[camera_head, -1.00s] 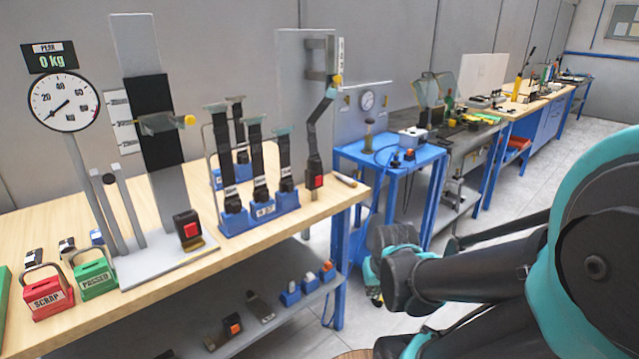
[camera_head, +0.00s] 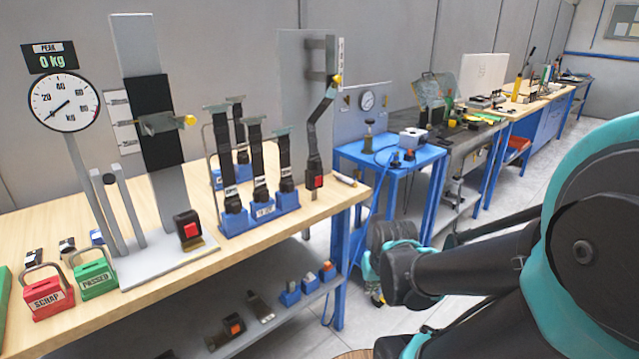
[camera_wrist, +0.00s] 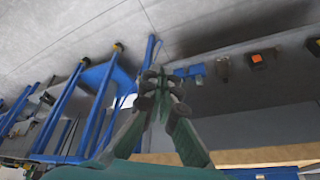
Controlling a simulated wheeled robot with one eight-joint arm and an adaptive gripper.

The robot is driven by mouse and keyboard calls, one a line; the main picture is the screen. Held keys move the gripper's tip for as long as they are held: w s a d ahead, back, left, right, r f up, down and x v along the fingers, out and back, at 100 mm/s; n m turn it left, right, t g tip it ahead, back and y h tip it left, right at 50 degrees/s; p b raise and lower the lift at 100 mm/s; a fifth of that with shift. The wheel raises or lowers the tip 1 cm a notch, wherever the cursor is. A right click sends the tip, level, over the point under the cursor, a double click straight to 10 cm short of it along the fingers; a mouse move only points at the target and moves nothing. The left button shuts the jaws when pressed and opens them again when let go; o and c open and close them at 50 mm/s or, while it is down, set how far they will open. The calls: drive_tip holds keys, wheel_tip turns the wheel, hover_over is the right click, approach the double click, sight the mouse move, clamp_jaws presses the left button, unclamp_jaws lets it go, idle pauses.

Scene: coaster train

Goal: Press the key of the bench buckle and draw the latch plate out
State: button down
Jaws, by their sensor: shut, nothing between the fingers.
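A black buckle with a red key (camera_head: 190,231) stands on the grey base plate (camera_head: 160,268) of the strap stand on the wooden bench. A second buckle with a red key (camera_head: 315,181) sits at the bench's right end, below a dark strap on an upright post. I cannot tell which is the bench buckle, and no latch plate inside either is clear. A metal plate with a yellow knob (camera_head: 165,123) is on the stand's wide black strap. My gripper (camera_wrist: 161,78) is shut and empty in the wrist view, over the floor and lower shelf, apart from both buckles.
A blue rack of strapped buckles (camera_head: 262,212) stands between the two red keys. Red SCRAP (camera_head: 47,298) and green PASSED (camera_head: 94,277) boxes stand at the left front. A round gauge (camera_head: 64,100) reads near zero. A blue table (camera_head: 390,160) stands to the right, past a floor gap.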

sight(318, 181)
drive_tip(key=w+a+r+t+y, duration=0.1)
drive_tip(key=w+r, duration=0.3)
drive_tip(key=w, duration=0.4)
drive_tip(key=w+a+r+m+t+y, duration=0.1)
drive_tip(key=w+r, duration=0.4)
drive_tip(key=w, duration=0.3)
drive_tip(key=w+a+r+t+y, duration=0.1)
drive_tip(key=w+r+y, duration=0.1)
drive_tip(key=w+r, duration=0.3)
drive_tip(key=w, duration=0.4)
drive_tip(key=shift+w+a, duration=0.85)
drive_tip(key=shift+w, duration=0.35)
drive_tip(key=shift+w+a, duration=0.85)
drive_tip(key=shift+w, duration=0.3)
drive_tip(key=shift+w+a, duration=0.85)
drive_tip(key=shift+w, duration=0.35)
drive_tip(key=shift+w+a, duration=0.1)
drive_tip(key=shift+w+a, duration=0.2)
